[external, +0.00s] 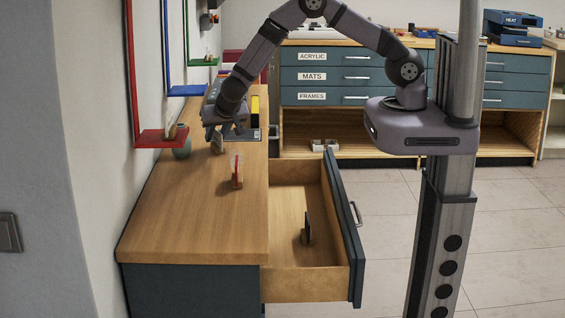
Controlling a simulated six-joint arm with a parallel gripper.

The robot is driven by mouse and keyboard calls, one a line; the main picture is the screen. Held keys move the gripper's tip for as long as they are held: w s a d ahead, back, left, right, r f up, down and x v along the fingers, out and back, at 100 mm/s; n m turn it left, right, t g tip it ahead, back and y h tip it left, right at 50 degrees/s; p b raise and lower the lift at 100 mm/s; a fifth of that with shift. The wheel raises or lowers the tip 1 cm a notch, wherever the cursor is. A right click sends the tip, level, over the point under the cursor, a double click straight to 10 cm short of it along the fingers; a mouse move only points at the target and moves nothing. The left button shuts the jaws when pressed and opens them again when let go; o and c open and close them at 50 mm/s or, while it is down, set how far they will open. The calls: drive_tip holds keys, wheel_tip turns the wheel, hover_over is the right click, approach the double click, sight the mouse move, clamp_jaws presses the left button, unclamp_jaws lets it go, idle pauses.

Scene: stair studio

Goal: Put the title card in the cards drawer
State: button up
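An open drawer (287,256) sticks out from the right side of the wooden-topped cabinet; its label is not in view. In it stands a small dark upright piece on a wooden foot (307,228). On the counter, a small upright card-like piece with red and white (237,171) stands near the drawer. Another small pale, wooden piece (218,144) is just below my gripper (222,134). I cannot read which is the title card. My gripper points down over the counter; whether its fingers touch the pale piece or are open is too small to tell.
Green and blue frames hang further back. A dark tray with yellow (254,112) lies behind my gripper. The counter's front is clear. Labelled drawers (312,77) stand at the back.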

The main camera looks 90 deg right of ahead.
drive_tip(key=shift+x, duration=1.3)
clamp_jaws()
wheel_tip(320, 180, up, 10)
